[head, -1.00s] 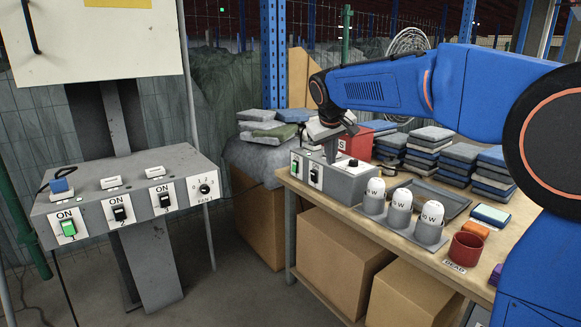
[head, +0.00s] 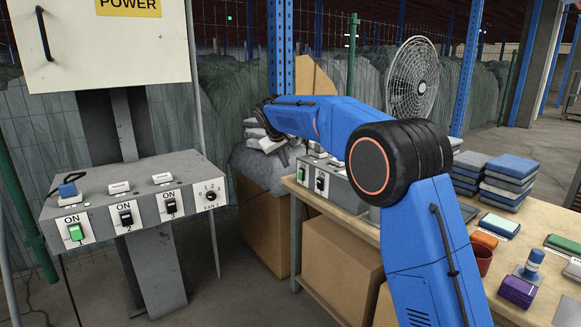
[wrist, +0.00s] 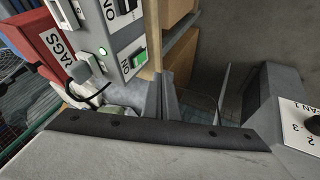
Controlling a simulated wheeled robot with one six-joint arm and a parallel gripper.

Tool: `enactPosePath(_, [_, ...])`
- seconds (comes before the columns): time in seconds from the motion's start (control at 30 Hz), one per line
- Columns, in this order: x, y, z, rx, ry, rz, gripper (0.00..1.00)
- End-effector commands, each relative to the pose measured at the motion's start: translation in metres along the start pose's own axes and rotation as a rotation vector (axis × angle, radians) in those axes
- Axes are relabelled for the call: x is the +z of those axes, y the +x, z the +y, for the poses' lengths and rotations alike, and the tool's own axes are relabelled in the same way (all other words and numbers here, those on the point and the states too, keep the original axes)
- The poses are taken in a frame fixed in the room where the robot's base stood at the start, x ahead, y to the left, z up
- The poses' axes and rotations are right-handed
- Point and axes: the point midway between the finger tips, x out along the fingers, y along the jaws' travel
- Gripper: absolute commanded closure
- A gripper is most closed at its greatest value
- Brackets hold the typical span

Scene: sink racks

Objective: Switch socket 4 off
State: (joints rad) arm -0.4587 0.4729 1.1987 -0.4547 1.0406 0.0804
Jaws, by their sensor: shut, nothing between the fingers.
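A grey socket box (head: 338,187) stands on the left end of the wooden bench. It has a green switch (head: 301,175) on a white plate and a black switch (head: 320,184) beside it; its numbers are too small to read. In the wrist view the green switch (wrist: 140,58) is close, with a small green light (wrist: 102,51) on the box top. My gripper (head: 284,158) is shut and empty, just left of the box and apart from the switch. Its fingers also show in the wrist view (wrist: 170,95).
A grey pedestal panel (head: 140,192) at left has a green switch 1 (head: 76,232), black switches 2 (head: 126,217) and 3 (head: 171,206), and a fan dial (head: 211,196). A red tags box (wrist: 55,45) stands by the socket box.

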Motion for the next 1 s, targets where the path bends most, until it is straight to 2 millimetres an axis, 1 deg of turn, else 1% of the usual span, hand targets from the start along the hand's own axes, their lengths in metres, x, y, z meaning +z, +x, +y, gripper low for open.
enactPosePath(0.53, [0.001, 0.093, 0.0, 0.0, 0.0, -0.002, 1.0])
enactPosePath(0.6, [0.002, 0.097, 0.013, 0.001, 0.004, -0.001, 1.0])
enactPosePath(0.7, [0.002, 0.103, 0.022, 0.0, 0.002, -0.001, 1.0])
enactPosePath(0.83, [0.003, 0.108, 0.03, 0.001, 0.002, -0.001, 1.0])
enactPosePath(1.0, [0.003, 0.111, 0.034, 0.0, 0.001, -0.001, 1.0])
